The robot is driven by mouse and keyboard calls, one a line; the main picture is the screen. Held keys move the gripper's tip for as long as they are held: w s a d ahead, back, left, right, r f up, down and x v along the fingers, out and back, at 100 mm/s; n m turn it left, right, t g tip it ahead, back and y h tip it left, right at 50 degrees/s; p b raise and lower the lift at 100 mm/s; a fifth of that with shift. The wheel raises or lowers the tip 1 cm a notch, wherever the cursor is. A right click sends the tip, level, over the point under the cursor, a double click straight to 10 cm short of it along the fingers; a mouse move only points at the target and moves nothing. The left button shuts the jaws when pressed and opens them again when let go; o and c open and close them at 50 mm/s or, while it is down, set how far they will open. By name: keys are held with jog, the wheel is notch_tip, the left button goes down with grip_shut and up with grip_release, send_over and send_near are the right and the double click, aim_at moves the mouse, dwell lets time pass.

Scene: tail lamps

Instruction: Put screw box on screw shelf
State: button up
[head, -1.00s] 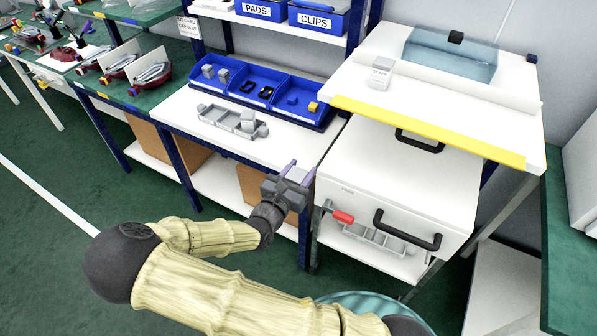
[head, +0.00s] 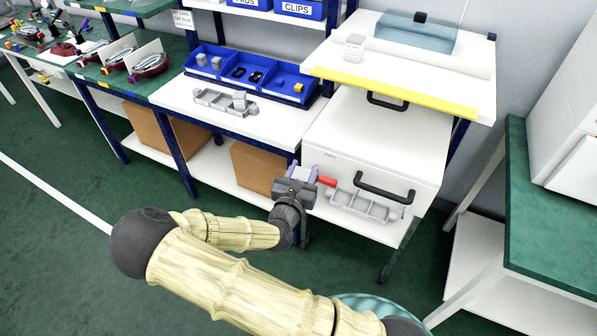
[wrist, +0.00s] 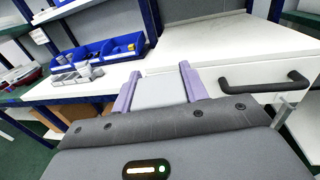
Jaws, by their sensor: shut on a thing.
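The shelf above the blue bins carries a PADS bin (head: 246,5) and a CLIPS bin (head: 298,9); no shelf marked for screws is in view.
Blue bins (head: 248,75) and a grey tray (head: 224,102) stand on the white bench. A green-topped table (head: 555,220) stands at right. Open green floor lies at left.

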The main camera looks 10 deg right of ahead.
jog(key=s+d+f+n+t+y, duration=0.1)
jog(key=d+f+n+y, duration=0.3)
jog(key=f, duration=0.9)
jog(key=d+y, duration=0.2)
jog(key=y, duration=0.1)
jog(key=shift+d+n+t, duration=0.3)
jog(key=shift+d+n, duration=0.1)
jog(key=shift+a, duration=0.1)
